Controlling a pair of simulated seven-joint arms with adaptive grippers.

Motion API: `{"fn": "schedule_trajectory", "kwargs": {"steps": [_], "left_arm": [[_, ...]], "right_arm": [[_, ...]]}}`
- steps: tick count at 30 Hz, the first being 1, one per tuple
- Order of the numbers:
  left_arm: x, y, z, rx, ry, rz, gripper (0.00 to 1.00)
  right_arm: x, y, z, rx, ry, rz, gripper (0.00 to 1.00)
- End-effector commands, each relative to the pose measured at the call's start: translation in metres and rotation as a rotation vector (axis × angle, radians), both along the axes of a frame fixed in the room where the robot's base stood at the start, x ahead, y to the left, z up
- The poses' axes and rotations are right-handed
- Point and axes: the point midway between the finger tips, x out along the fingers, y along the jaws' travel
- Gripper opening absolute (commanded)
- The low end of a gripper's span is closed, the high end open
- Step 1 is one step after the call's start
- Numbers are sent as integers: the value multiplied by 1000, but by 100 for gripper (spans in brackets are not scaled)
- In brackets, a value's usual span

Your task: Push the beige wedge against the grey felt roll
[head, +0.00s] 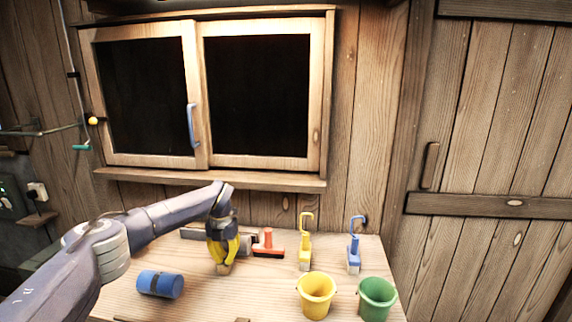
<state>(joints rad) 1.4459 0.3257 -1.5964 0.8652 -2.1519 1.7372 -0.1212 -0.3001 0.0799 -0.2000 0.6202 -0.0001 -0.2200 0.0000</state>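My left gripper (224,262), with yellow fingers, points down at the tabletop in the head view. A small beige wedge (223,269) shows at its fingertips, mostly covered by them. I cannot tell whether the fingers grip it or only touch it, nor how far they are apart. A grey roll (192,233) lies behind the gripper near the back of the table, partly hidden by the gripper. The wedge appears in front of the roll, with the contact between them hidden. My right gripper is not in view.
Yellow (316,296) and green (377,299) buckets stand at front right.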

Motion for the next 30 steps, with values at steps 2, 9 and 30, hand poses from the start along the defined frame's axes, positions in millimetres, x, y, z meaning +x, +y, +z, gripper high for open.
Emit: {"fn": "schedule_trajectory", "kwargs": {"steps": [2,9,30], "left_arm": [[2,0,0,0,0,1,0],[8,-1,0,1,-1,0,0],[15,-2,0,1,-1,0,0]], "right_arm": [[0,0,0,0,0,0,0],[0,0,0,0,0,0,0],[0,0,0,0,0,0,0]]}}
